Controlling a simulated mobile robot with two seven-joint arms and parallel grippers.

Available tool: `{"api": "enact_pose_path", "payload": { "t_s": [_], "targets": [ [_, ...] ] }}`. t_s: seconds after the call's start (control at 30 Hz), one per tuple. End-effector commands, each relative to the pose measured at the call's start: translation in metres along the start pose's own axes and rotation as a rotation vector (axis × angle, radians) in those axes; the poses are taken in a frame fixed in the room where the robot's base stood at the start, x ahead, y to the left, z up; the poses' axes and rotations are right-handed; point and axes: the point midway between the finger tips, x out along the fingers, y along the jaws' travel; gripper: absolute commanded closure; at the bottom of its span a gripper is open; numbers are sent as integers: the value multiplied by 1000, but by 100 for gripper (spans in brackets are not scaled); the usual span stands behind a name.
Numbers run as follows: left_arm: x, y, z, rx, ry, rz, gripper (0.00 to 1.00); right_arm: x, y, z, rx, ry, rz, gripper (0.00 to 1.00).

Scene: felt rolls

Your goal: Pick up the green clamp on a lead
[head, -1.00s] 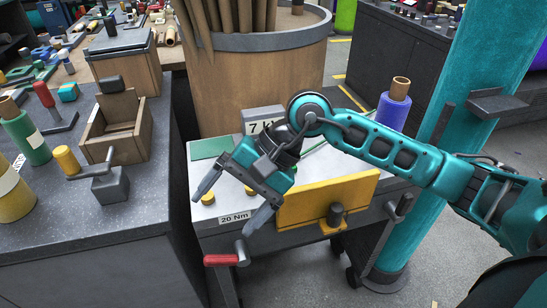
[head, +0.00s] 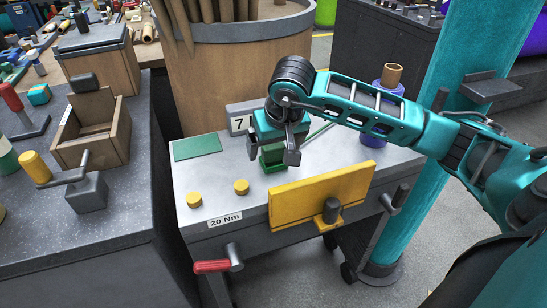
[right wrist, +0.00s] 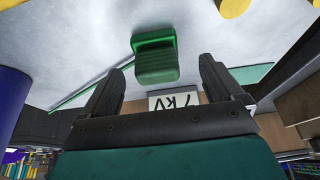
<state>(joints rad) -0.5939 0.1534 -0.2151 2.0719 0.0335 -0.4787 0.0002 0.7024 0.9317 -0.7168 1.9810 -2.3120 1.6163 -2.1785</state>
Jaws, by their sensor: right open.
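The green clamp (head: 275,160) sits on the light top of a grey bench unit. It also shows in the right wrist view (right wrist: 155,58), beyond and between my fingertips. A thin green lead (head: 319,132) lies on the top to its right. My right gripper (head: 277,146) points down over the clamp and hides part of it. In the right wrist view its two fingers (right wrist: 163,76) are spread with nothing held between them; I cannot tell whether they touch the clamp. My left gripper is out of view.
A yellow plate (head: 322,197) stands upright at the front of the bench top (head: 215,172). Two yellow knobs (head: 241,187) and a flat green pad (head: 197,147) are to the left. A 7 kV sign (head: 239,122) and blue spool (head: 381,137) stand behind.

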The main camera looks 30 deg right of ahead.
Motion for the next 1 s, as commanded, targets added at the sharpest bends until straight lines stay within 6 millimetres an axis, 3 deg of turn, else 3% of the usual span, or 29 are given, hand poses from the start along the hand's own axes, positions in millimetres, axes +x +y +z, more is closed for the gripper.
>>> {"api": "enact_pose_path", "payload": {
  "t_s": [0.3,0.6,1.0],
  "targets": [
    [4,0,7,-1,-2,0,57,44,4,-8,2,-3,-1,6],
    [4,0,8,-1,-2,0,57,48,5,-9,1,0,-1,6],
    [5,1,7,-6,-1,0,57,48,5,-9,1,0,-1,44]
  ]
}}
